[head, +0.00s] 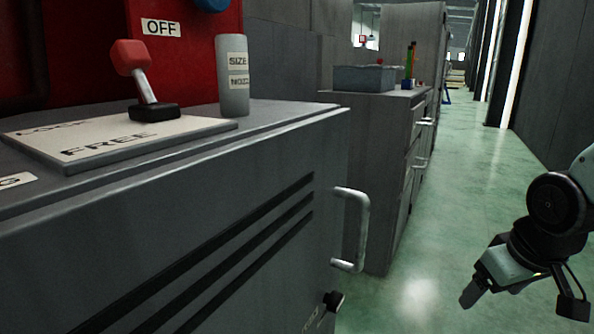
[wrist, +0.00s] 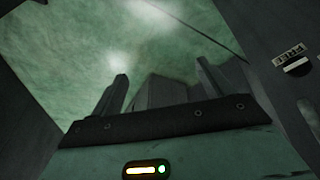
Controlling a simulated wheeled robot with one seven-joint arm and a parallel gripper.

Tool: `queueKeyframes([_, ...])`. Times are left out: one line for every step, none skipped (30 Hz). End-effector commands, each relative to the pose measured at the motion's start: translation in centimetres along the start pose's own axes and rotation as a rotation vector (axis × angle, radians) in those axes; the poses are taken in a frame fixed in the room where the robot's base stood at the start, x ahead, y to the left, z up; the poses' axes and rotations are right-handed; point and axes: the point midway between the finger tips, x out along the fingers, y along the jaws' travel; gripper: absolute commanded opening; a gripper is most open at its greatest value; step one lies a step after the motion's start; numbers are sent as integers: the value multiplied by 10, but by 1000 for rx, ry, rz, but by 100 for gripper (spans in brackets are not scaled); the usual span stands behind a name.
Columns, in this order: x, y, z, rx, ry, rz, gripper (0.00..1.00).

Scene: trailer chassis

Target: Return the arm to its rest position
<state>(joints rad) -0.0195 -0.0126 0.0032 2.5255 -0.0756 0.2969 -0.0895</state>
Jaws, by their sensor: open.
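My gripper (head: 470,296) is at the lower right of the head view, over the green floor and apart from the cabinets. It points down and to the left. In the wrist view my gripper (wrist: 160,90) has its two fingers spread apart with nothing held between them. The floor shows beyond the fingertips.
A grey cabinet (head: 220,230) with a metal handle (head: 353,228) fills the left. On it stand a red-knobbed lever (head: 136,70) and a grey cylinder (head: 232,75). A second cabinet (head: 360,170) bears a grey bin (head: 364,78). The green floor aisle (head: 470,170) is clear.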

Motion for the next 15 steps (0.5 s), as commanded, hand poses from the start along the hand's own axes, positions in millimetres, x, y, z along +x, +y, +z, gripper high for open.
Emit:
queueKeyframes([4, -1, 16, 80, -48, -11, 79])
queueKeyframes([6, -2, 24, 131, -77, -18, 79])
queueKeyframes([8, -3, 36, 200, -114, -26, 79])
queueKeyframes([6, -14, 34, 173, -116, -37, 79])
queueKeyframes([4, -24, 33, 138, -117, -48, 79])
queueKeyframes([1, -37, 34, 103, -124, -60, 79])
queueKeyframes([-1, -46, 34, 78, -130, -69, 79])
queueKeyframes([-3, -55, 36, 52, -136, -78, 79])
queueKeyframes([-6, -66, 38, 19, -145, -89, 79])
queueKeyframes([-8, -75, 40, -7, -151, -98, 79])
queueKeyframes([-10, -84, 42, -33, -159, -106, 79])
queueKeyframes([-14, -96, 45, -68, -167, -117, 79])
queueKeyframes([-16, -105, 48, -96, -174, -125, 79])
queueKeyframes([-19, -114, 52, -123, -182, -132, 79])
queueKeyframes([-23, -125, 57, -162, -192, -142, 79])
